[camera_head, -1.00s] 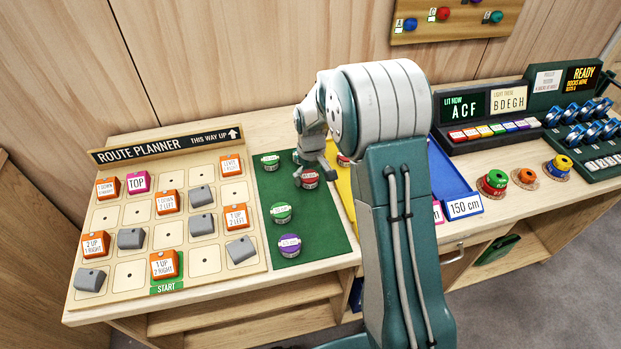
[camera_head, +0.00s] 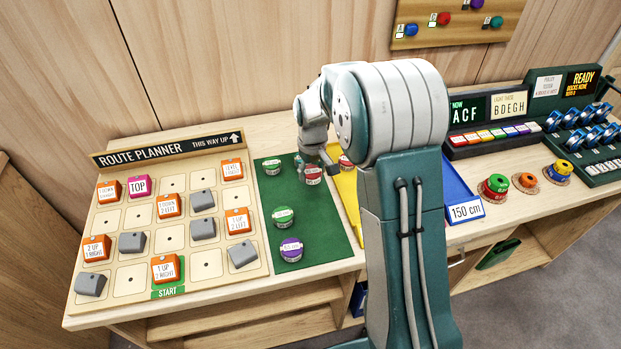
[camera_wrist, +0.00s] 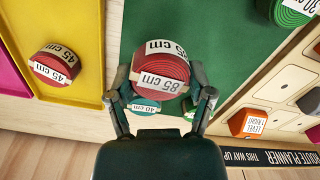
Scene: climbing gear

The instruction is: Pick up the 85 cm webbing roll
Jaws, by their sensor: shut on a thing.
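The 85 cm webbing roll (camera_wrist: 160,66) is red with a white label reading "85 cm". In the wrist view it sits between the two fingers of my gripper (camera_wrist: 159,92), which are shut on its sides. In the head view the roll (camera_head: 314,175) shows under my gripper (camera_head: 312,163), over the green mat (camera_head: 325,230). It looks held a little above the mat. My arm hides part of the area to its right.
A teal 40 cm roll (camera_wrist: 143,105) lies close by, partly hidden. A green roll (camera_head: 283,216) and a purple roll (camera_head: 291,249) lie nearer on the mat. A red 45 cm roll (camera_wrist: 55,64) lies in the yellow tray (camera_wrist: 80,20). The route planner board (camera_head: 190,260) is at left.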

